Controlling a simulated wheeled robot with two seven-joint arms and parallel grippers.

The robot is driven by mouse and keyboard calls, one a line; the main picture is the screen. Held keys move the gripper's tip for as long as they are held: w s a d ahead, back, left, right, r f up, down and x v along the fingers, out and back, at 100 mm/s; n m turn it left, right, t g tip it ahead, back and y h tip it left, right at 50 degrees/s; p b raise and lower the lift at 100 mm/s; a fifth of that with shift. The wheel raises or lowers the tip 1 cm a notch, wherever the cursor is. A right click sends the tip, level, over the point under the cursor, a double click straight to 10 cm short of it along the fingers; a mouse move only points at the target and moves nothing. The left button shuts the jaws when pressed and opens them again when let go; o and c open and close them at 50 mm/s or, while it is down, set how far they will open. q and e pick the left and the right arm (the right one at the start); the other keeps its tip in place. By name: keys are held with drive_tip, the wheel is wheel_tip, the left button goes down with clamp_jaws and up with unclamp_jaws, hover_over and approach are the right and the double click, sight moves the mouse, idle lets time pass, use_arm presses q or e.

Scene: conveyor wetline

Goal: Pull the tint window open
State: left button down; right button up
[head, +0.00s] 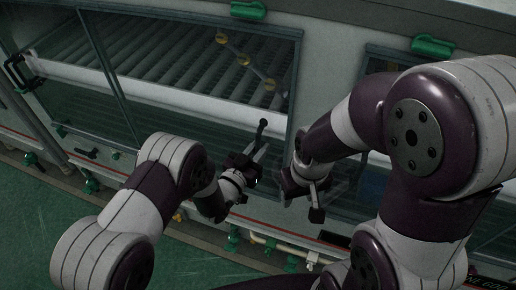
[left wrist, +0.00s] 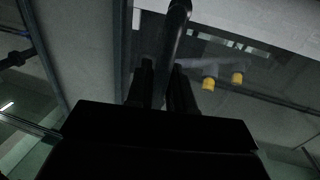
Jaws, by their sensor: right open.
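The tint window (head: 180,124) is a dark, see-through pane in a grey frame, filling the upper left of the head view. It looks closed against the machine front. A black bar handle (head: 263,126) stands out near its lower right corner; it also shows in the left wrist view (left wrist: 177,25). My left gripper (head: 262,151) is at this handle, and in the left wrist view the bar runs between its two fingers. Whether they press on it is not clear. My right gripper (head: 303,200) is open and empty, lower right of the handle.
Behind the glass are a roller bed (head: 165,55) and yellow knobs (head: 243,60). Another black handle (head: 20,72) is at the far left. A second window is partly hidden by my right arm. Pipes and green valves (head: 90,182) line the base above green floor (head: 40,225).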

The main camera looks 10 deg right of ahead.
sight(174, 114)
use_arm(q)
drive_tip(key=shift+w+a, duration=0.2)
drive_tip(key=shift+a, duration=0.1)
drive_tip(key=w+a+b, duration=0.3)
drive_tip(key=w+a, duration=0.2)
drive_tip(key=a, duration=0.2)
drive_tip(key=w+a+b, duration=0.3)
drive_tip(key=w+a, duration=0.2)
drive_tip(key=a, duration=0.3)
drive_tip(key=w+a+b, duration=0.3)
drive_tip(key=w+a, duration=0.2)
drive_tip(key=a, duration=0.3)
drive_tip(key=shift+w+f, duration=0.15)
drive_tip(key=shift+w, duration=0.1)
drive_tip(key=shift+w+a, duration=0.45)
drive_tip(key=shift+a, duration=0.25)
drive_tip(key=c, duration=1.2)
unclamp_jaws()
drive_tip(key=b+v, duration=0.2)
drive_tip(key=v, duration=1)
drive_tip(key=shift+s+a+r, duration=0.2)
drive_tip(key=shift+a, duration=0.1)
